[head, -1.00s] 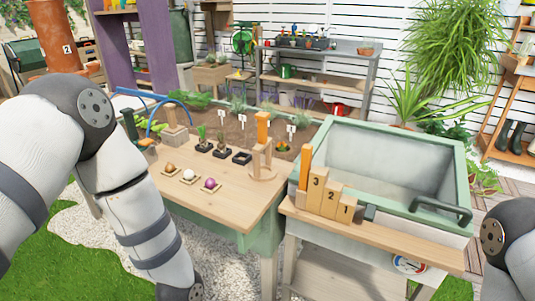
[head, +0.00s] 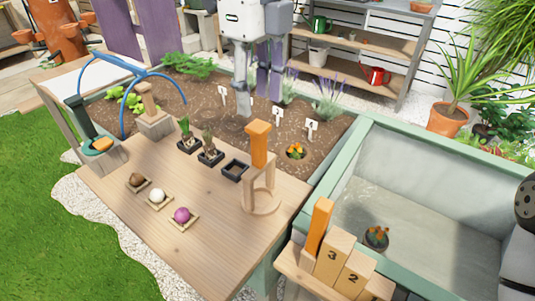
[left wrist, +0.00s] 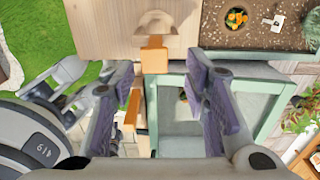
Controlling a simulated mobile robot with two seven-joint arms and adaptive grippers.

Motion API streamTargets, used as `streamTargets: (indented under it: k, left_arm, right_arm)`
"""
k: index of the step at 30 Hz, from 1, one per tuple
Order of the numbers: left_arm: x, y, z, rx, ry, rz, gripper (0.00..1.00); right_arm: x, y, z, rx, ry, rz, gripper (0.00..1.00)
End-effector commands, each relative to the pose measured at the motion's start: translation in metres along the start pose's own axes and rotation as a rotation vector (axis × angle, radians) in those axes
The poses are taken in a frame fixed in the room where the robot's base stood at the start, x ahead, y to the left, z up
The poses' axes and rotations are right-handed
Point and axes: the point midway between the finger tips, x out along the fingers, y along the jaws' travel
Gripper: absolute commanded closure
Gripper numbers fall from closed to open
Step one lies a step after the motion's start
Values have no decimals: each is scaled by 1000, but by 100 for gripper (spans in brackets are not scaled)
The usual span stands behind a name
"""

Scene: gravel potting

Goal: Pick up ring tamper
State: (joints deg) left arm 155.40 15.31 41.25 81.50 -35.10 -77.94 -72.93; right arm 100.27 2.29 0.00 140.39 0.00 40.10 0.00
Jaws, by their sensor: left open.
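The ring tamper, which I take to be the wooden tool with an orange handle block (head: 258,143), two uprights and a ring base, stands upright on the table's right end. My left gripper (head: 257,100) hangs open and empty, fingers down, at the top middle of the head view. It appears above the soil bed, behind the tamper. In the left wrist view, the tamper's orange handle (left wrist: 154,58) shows just beyond and between the open fingertips (left wrist: 160,70), apart from them.
Numbered blocks (head: 333,258) and another upright orange piece (head: 318,225) stand on the trough's front ledge. A flower pot (head: 376,238) sits in the trough.

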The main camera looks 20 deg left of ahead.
Motion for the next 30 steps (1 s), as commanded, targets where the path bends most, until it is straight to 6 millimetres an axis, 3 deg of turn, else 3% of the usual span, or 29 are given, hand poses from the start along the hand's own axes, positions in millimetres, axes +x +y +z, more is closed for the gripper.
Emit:
streamTargets:
  k: [3, 15, 23, 24, 29, 30]
  left_arm:
    - [30, 1, 0, 0, 3, 7, 58]
    - [95, 1, -4, -1, 2, 4, 58]
    - [103, 0, -4, -2, 0, -2, 58]
    - [103, 0, -4, -2, 0, -2, 61]
    - [103, 0, -4, -2, -1, -1, 97]
    - [103, 0, -4, -2, -1, -1, 100]
  right_arm:
    - [2, 0, 2, 0, -6, 0, 60]
    - [2, 0, 1, 0, -6, 0, 60]
    - [2, 0, 1, 0, -6, 0, 60]
    - [2, 0, 1, 0, -6, 0, 60]
    - [2, 0, 1, 0, -6, 0, 60]
    - [2, 0, 1, 0, -6, 0, 60]
